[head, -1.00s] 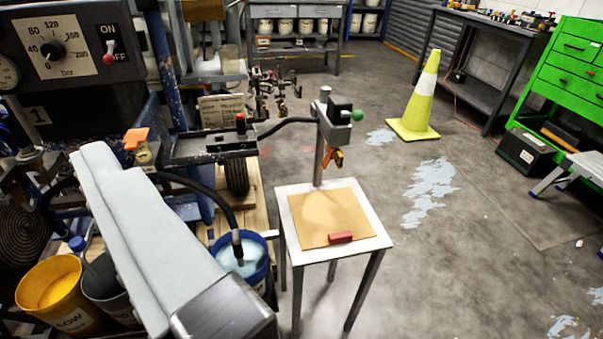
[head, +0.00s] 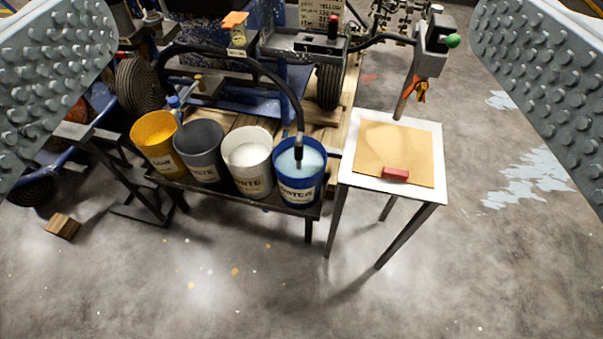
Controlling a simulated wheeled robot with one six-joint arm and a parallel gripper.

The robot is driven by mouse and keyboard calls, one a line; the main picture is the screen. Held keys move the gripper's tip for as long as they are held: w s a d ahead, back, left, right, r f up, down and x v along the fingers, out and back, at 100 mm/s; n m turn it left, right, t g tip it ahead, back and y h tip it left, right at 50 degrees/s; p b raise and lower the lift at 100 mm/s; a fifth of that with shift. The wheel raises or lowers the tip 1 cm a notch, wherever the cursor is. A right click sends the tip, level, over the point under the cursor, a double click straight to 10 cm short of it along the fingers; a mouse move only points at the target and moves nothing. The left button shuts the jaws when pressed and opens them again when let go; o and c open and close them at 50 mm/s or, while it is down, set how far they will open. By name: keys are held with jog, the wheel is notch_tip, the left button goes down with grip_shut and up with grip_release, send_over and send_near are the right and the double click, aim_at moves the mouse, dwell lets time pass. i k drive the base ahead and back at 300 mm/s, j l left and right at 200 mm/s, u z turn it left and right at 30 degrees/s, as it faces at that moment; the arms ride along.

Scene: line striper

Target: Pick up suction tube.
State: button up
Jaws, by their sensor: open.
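The suction tube (head: 299,149) is a black tube with a dark fitting near its lower end. It hangs down into the blue bucket (head: 291,194), which holds pale liquid, and its tip is hidden inside. A black hose (head: 268,73) arches from its top back to the left over the machine. My gripper (head: 292,70) shows as two grey studded fingers at the far left and far right edges. The fingers are wide apart with nothing between them, and their tips lie close to the camera, apart from the tube.
A yellow bucket (head: 159,141), a grey bucket (head: 203,154) and a white bucket (head: 248,163) stand left of the blue one on a low bench. A small white table (head: 436,160) with a red block (head: 395,174) stands to the right. The floor (head: 200,290) in front is clear.

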aim_at(299, 144)
jog(key=u, duration=0.9)
jog(key=k, duration=0.5)
